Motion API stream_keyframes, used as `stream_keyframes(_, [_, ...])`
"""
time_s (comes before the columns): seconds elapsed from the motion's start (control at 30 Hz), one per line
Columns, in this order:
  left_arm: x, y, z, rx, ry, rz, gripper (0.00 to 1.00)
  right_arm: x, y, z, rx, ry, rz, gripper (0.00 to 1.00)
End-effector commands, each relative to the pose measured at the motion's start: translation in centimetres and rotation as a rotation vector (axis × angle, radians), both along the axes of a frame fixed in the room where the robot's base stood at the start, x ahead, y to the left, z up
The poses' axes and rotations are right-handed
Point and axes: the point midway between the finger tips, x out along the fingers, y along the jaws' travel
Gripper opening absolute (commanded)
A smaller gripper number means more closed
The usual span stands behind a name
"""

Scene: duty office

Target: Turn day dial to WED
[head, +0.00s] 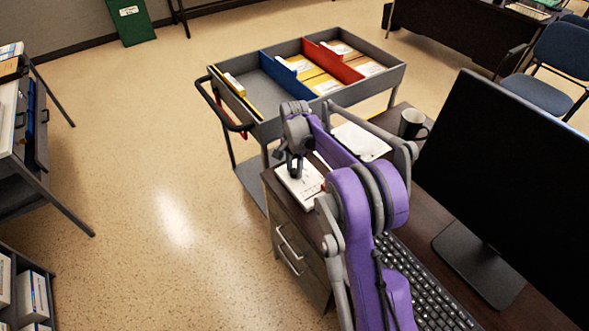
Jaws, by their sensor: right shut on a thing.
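A white block-like object with small dark markings (302,187) lies on the near left corner of the dark desk; I take it to be the day dial's body. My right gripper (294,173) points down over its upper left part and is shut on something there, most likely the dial. The gripper hides the part it holds, and the day lettering is too small to read. My left gripper is not in view.
The desk (432,215) also bears a keyboard (425,290), a large monitor (515,180), a mug (412,123) and white paper (360,140). A grey cart (262,130) with folders stands behind it. The floor to the left (150,180) is clear.

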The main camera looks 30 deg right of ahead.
Motion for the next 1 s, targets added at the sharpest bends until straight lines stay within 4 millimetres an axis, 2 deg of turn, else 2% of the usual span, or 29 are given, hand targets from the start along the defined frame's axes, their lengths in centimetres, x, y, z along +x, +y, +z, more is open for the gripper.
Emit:
stream_keyframes(0.3, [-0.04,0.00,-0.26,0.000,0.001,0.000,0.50,-0.05,0.04,-0.04,0.001,0.001,-0.086,0.00])
stream_keyframes(0.77, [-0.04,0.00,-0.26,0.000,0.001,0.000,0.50,-0.05,0.04,-0.02,0.001,0.001,-0.095,0.00])
stream_keyframes(0.8, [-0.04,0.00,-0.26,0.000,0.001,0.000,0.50,-0.04,0.04,-0.02,0.001,0.001,-0.095,0.45])
stream_keyframes(0.93, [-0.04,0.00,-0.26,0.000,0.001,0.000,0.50,-0.02,0.02,-0.02,0.001,0.001,-0.094,0.68])
stream_keyframes(1.0, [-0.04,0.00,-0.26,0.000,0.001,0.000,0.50,-0.02,0.02,-0.02,0.001,0.001,-0.094,0.68])
